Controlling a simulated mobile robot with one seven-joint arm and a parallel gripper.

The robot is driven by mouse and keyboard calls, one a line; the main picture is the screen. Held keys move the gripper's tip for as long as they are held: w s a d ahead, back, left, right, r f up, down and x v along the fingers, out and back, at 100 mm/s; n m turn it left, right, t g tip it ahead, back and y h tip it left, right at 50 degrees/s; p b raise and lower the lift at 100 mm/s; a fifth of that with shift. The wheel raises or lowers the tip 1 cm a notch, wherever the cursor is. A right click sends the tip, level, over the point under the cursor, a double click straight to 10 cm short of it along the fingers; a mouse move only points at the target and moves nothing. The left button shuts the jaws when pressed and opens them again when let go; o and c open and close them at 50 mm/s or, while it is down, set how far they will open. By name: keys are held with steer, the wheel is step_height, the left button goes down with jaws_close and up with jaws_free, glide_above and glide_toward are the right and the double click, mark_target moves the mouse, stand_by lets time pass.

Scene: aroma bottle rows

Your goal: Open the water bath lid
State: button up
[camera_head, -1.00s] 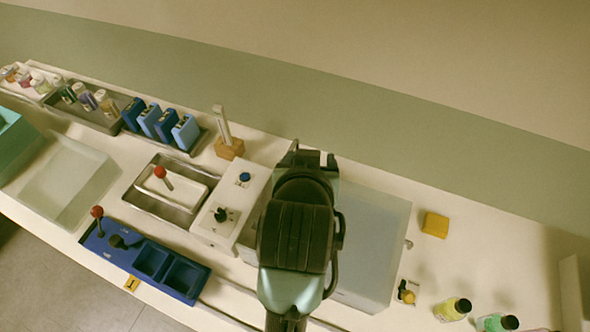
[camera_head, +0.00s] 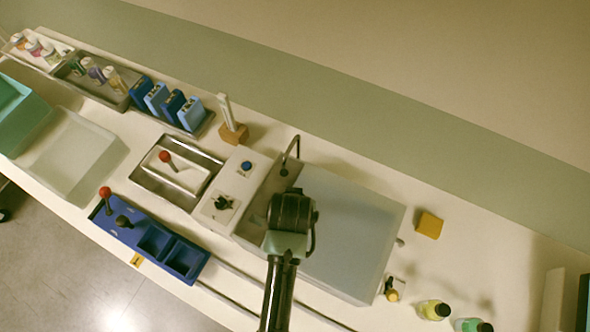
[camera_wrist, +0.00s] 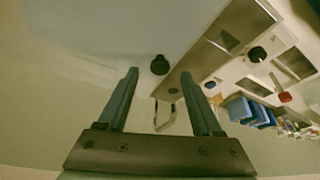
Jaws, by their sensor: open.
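The water bath appears to be the long unit with a white control box (camera_head: 228,190), a metal basin edge (camera_head: 257,188) and a broad pale grey lid (camera_head: 355,230). The lid lies flat and looks shut over most of the unit. In the wrist view, a black knob (camera_wrist: 160,65) stands on the lid (camera_wrist: 95,45) near its edge. My gripper (camera_wrist: 159,73) is open and empty. Its fingertips appear either side of the knob in that picture; I cannot tell how far above it they are. In the head view my wrist hides the knob and fingers.
A thin bent metal tube (camera_head: 292,152) rises behind the basin. A smaller metal tray with a red-knobbed cover (camera_head: 172,172) and a blue rack (camera_head: 150,240) lie left. A yellow block (camera_head: 429,225) and bottles (camera_head: 434,310) stand right. The back right counter is clear.

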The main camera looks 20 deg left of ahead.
steer(key=shift+x, duration=1.3)
jaws_close()
stand_by(0.5)
